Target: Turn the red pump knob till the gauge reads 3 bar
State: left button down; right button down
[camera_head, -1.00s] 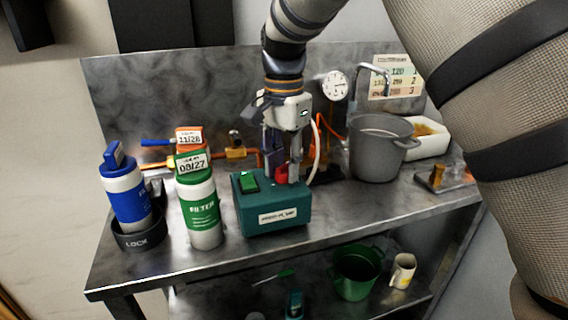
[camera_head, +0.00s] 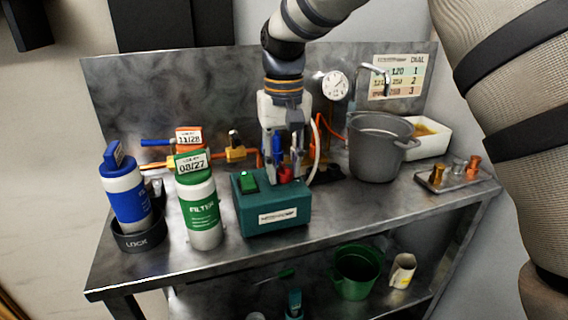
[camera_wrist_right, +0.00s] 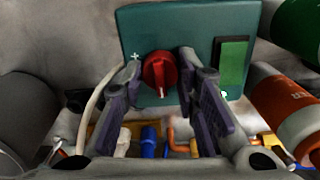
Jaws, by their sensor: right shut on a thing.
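The red pump knob (camera_head: 287,174) is on top of the teal pump box (camera_head: 262,217), beside a lit green switch (camera_head: 248,182). In the right wrist view, the knob (camera_wrist_right: 160,72) sits between the two dark fingers. My right gripper (camera_head: 283,163) points down over the box and is shut on the knob, with a finger on either side. The round white gauge (camera_head: 335,86) is on the back panel behind and to the right. Its needle is too small to read for certain. My left gripper is not in view.
Green (camera_head: 203,218) and blue (camera_head: 125,197) filter canisters stand left of the pump. A grey pot (camera_head: 374,150), a white tub (camera_head: 432,144) and a tray of metal fittings (camera_head: 459,182) are to the right. A dial chart (camera_head: 397,77) hangs behind. A hose passes close to the gripper.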

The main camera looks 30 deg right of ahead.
aim_at(284, 165)
jog(key=n, duration=0.5)
jog(key=shift+n, duration=0.3)
jog(key=n, duration=0.5)
jog(key=shift+n, duration=0.3)
jog(key=c, duration=1.2)
grip_release()
notch_tip(284, 165, up, 12)
jog(key=shift+r, duration=0.1)
